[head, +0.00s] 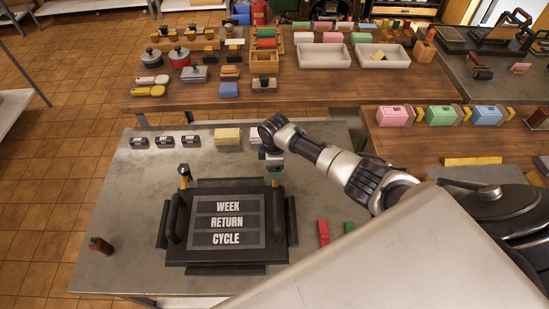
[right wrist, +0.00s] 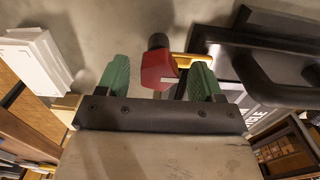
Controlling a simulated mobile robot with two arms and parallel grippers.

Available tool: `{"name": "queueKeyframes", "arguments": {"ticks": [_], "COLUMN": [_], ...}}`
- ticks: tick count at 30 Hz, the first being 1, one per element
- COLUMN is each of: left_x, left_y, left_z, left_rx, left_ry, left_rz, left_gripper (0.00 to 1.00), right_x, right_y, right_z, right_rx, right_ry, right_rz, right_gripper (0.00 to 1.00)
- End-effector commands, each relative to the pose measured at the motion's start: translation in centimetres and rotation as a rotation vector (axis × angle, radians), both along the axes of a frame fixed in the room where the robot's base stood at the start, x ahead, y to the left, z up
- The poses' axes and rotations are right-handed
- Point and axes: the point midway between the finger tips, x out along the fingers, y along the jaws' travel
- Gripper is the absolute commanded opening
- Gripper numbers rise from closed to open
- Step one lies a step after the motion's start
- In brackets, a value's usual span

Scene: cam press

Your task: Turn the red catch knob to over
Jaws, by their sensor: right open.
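The red catch knob (right wrist: 158,70) shows in the right wrist view, with a pale mark on its face and a dark round end behind it. My right gripper (right wrist: 160,72) is open, its green fingers on either side of the knob. A clear gap shows on the left; the right finger is near a yellow part (right wrist: 181,62) beside the knob. In the head view my right gripper (head: 274,171) is over the back right corner of the dark press (head: 220,256) and hides the knob. The press plate (head: 228,222) reads WEEK RETURN CYCLE. My left gripper is not in view.
A second upright catch (head: 184,177) stands at the press's back left. The press's black right handle (head: 277,215) is close to my gripper. A red block (head: 323,233) and a green block (head: 349,227) lie right of the press. A brown bottle-like object (head: 100,245) stands at left.

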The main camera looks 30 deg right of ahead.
Motion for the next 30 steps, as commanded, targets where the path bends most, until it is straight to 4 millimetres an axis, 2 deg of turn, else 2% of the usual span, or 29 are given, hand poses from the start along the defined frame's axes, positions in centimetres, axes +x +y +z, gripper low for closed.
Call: {"name": "queueKeyframes", "arguments": {"ticks": [5, 12, 16, 21, 30], "left_x": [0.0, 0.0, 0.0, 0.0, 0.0], "left_y": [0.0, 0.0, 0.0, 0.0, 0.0], "left_z": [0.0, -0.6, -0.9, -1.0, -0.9], "left_rx": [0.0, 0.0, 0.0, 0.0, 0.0], "left_ry": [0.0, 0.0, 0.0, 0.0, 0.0], "left_rz": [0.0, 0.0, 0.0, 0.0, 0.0], "left_gripper": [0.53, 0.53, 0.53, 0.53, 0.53], "right_x": [0.1, 0.1, 0.1, 0.0, 0.0], "right_y": [-0.1, 0.0, 0.0, 0.0, 0.0], "right_z": [2.7, 7.5, 9.3, 10.4, 10.5], "right_rx": [0.0, 0.001, 0.001, 0.0, 0.0], "right_ry": [-0.005, -0.006, -0.005, -0.002, -0.002], "right_rz": [0.002, 0.002, 0.001, 0.0, 0.0], "right_gripper": [0.67, 0.67, 0.67, 0.67, 0.67]}}
